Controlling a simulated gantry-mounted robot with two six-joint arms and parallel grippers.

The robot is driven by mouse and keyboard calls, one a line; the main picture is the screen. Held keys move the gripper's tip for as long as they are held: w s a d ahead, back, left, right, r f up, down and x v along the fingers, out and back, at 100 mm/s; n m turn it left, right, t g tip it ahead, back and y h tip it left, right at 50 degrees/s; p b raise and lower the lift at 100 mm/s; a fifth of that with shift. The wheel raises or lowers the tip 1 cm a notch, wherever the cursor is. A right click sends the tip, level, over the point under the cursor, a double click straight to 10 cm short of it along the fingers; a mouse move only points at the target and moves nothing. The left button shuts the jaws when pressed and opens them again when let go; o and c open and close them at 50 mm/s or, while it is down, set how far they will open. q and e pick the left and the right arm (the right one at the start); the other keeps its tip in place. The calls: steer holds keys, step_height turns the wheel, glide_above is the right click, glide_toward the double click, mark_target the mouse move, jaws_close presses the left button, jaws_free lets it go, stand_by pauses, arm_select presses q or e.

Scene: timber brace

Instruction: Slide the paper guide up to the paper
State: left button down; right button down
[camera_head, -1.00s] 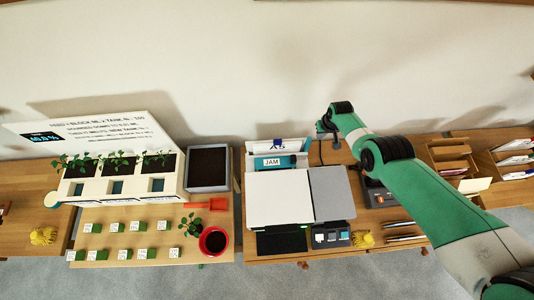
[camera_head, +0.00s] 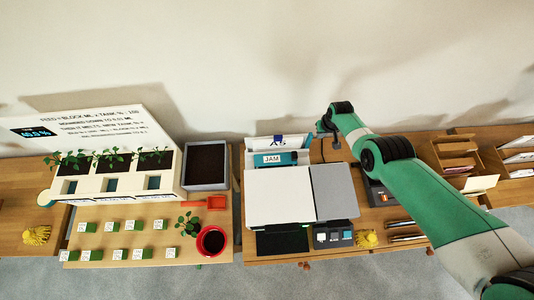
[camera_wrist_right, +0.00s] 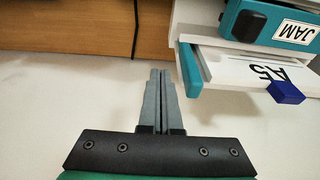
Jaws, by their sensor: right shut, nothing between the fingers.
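The printer (camera_head: 280,197) stands on the middle table, with a teal JAM cover (camera_head: 275,159) at its back. Behind it is a white paper tray marked A5, which shows in the right wrist view (camera_wrist_right: 236,72). A teal upright strip (camera_wrist_right: 189,70), which looks like the paper guide, stands at the tray's side edge. A dark blue block (camera_wrist_right: 285,92) sits by the A5 mark. My right gripper (camera_wrist_right: 163,72) is shut and empty, beside the teal strip on its outer side; I cannot tell whether they touch. My left gripper is not in view.
The wall is close behind the tray. A dark cable (camera_wrist_right: 136,28) runs over the wooden table near my right gripper. Wooden organisers (camera_head: 455,158) stand to the right. A planter (camera_head: 115,175) and a red pot (camera_head: 211,241) are on the left table.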

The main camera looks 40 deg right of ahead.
mark_target(310, 135)
steer(key=shift+a, duration=0.1)
steer(key=shift+w+a+b, duration=0.35)
steer(key=shift+w+a, duration=0.85)
steer(key=shift+a, duration=0.3)
steer(key=shift+w+a+b, duration=0.35)
steer(key=shift+w+a, duration=0.35)
steer(key=shift+a, duration=0.2)
steer(key=shift+s+d+p, duration=0.3)
steer(key=shift+s+d, duration=0.25)
steer(key=shift+d, duration=0.2)
step_height(310, 135, up, 8)
steer(key=p, duration=0.8)
steer(key=shift+r+p, duration=0.75)
steer(key=shift+r, duration=0.3)
